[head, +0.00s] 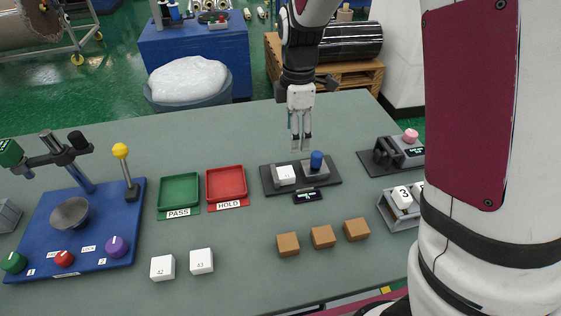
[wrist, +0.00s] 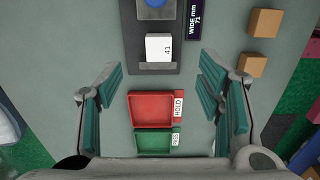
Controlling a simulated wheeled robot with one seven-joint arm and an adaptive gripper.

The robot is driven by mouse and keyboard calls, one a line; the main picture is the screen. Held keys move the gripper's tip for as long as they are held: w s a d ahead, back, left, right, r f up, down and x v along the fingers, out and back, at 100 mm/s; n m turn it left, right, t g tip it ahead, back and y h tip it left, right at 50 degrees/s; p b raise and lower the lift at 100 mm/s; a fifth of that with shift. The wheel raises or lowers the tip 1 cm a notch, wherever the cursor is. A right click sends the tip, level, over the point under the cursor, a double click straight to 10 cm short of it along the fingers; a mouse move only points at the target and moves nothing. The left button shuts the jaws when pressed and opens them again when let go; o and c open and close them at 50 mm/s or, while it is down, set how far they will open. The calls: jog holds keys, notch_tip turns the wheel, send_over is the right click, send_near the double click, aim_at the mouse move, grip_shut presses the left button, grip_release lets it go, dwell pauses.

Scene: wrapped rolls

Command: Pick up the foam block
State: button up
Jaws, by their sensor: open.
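A white block (head: 285,175) with a printed label sits in the dark measuring fixture (head: 268,184), beside its blue knob. It also shows in the wrist view (wrist: 158,48), ahead of my fingers. Two more white blocks stand on the table, one marked A2 (head: 162,267) and one marked A3 (head: 201,261). I cannot tell from looks which block is foam. My gripper (head: 301,148) is open and empty above the back of the fixture, apart from the block. In the wrist view its teal-padded fingers (wrist: 163,92) are spread wide.
A green PASS tray (head: 179,190) and a red HOLD tray (head: 226,183) lie left of the fixture. Several brown cubes (head: 323,237) stand in front. A blue board with knobs (head: 112,240) is at left. A holder with white pieces (head: 393,216) is at right.

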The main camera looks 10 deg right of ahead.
aim_at(292, 171)
notch_tip(292, 171, down, 14)
jog(key=shift+w+f+p, duration=0.1)
jog(key=shift+w+p, duration=0.05)
jog(key=shift+p, duration=0.45)
jog(key=shift+a, duration=0.1)
jog(key=c, duration=1.1)
